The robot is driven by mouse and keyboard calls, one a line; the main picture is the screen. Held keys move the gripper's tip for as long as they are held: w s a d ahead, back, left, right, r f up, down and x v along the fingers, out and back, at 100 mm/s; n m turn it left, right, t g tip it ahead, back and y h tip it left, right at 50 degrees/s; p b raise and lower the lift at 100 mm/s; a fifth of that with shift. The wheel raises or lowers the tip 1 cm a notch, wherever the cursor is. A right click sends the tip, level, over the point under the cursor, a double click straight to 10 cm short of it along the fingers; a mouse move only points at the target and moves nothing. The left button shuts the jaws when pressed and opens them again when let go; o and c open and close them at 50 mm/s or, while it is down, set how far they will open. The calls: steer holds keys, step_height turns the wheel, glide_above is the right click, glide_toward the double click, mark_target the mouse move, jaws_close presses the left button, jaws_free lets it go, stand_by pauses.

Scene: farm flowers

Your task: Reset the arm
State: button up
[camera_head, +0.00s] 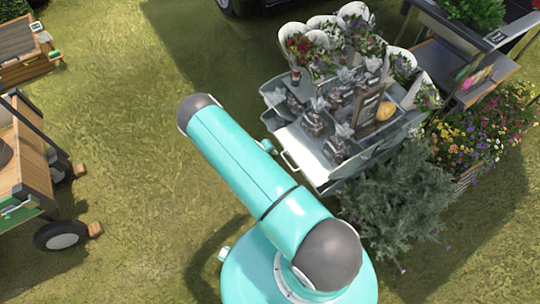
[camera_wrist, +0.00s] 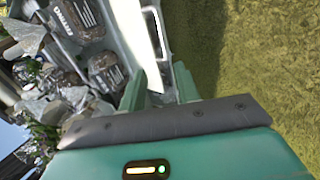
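In the wrist view my gripper (camera_wrist: 162,75) shows two green fingers standing apart above a dark plate and a green body with a small lit indicator. I see nothing held between them. The pale edge of the flower cart shows behind the gap; I cannot tell how far away it is. In the head view my turquoise arm with dark grey joint caps reaches up and left over the grass, beside the cart (camera_head: 318,168). My gripper itself does not show in the head view.
The cart carries wrapped bouquets (camera_head: 314,122) and a framed sign (camera_head: 367,104). A leafy bush (camera_head: 398,200) and colourful flowers (camera_head: 480,125) stand at right. A wooden wheeled cart (camera_head: 30,170) stands at left. Open grass (camera_head: 130,130) lies between the carts.

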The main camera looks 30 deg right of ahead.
stand_by(0.4)
steer(key=w+a+r+m+t+y, duration=0.1)
steer(key=a+r, duration=0.2)
steer(key=r, duration=1)
steer(key=w+a+r+m+y, duration=0.1)
steer(key=a+r, duration=0.1)
steer(key=r, duration=1.1)
steer(key=w+a+r+m+t+y, duration=0.1)
steer(key=a+r, duration=0.2)
steer(key=r, duration=0.9)
steer(key=s+a+r+t+y, duration=0.15)
steer(key=s+r, duration=0.25)
steer(key=r, duration=0.4)
steer(key=s+a+r, duration=0.2)
steer(key=s+r, duration=0.3)
steer(key=r, duration=0.3)
steer(key=s+a+r+n+t+y, duration=0.1)
steer(key=s+r, duration=0.3)
steer(key=s, duration=0.4)
steer(key=s+a+r+n+t+y, duration=0.1)
steer(key=s+a+r, duration=0.3)
steer(key=s, duration=0.3)
steer(key=shift+s+a+n, duration=0.3)
steer(key=shift+s+n, duration=0.05)
steer(key=shift+n, duration=0.05)
steer(key=shift+d+r, duration=0.1)
